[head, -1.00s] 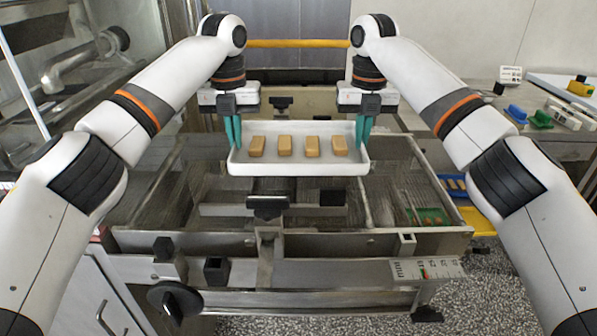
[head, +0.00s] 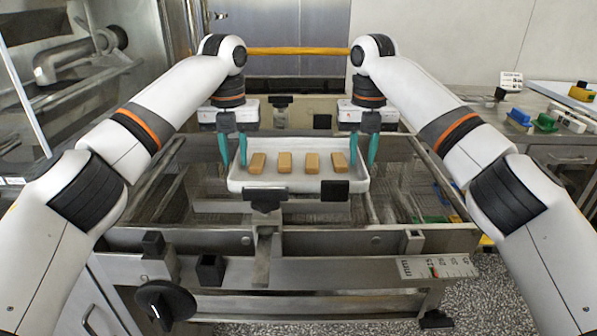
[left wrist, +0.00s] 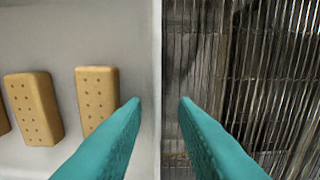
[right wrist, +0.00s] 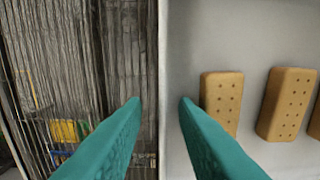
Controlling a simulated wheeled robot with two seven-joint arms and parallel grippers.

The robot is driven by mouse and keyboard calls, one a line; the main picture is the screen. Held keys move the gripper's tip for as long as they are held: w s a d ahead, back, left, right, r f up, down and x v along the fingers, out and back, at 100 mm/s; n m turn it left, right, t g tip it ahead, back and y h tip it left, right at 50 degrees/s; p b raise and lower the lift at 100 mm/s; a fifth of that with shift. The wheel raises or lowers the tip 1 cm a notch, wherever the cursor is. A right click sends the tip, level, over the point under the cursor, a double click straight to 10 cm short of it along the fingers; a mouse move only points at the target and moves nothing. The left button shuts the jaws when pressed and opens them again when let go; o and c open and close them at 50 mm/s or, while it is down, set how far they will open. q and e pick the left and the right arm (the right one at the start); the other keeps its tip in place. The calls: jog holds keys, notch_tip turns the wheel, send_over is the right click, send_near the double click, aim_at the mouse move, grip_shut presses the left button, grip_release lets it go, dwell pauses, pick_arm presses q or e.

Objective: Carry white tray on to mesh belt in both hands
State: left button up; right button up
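The white tray (head: 298,181) lies level over the mesh belt (head: 400,190) in the head view and appears to rest on it. It holds several tan biscuits (head: 284,163) in a row. My left gripper (head: 234,165) is open at the tray's left end, with one finger inside and one outside the rim. The left wrist view shows the rim (left wrist: 157,60) between its parted fingertips. My right gripper (head: 364,165) is open astride the right end in the same way. The right wrist view shows that rim (right wrist: 160,60) between parted fingers. Tray contact with the mesh is hidden.
The machine's front rail (head: 330,240) crosses in front of the tray, with a black block (head: 335,190) and a black-topped post (head: 265,200) overlapping its front edge. A ruler scale (head: 437,267) is at front right. A side counter (head: 560,135) with coloured items stands at right.

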jog(key=shift+a, duration=0.1)
pick_arm(q)
notch_tip(320, 180, up, 7)
jog(key=shift+r, duration=0.25)
pick_arm(e)
jog(key=shift+r, duration=3.8)
pick_arm(q)
jog(key=shift+s, duration=0.1)
pick_arm(e)
jog(key=shift+s+f, duration=0.1)
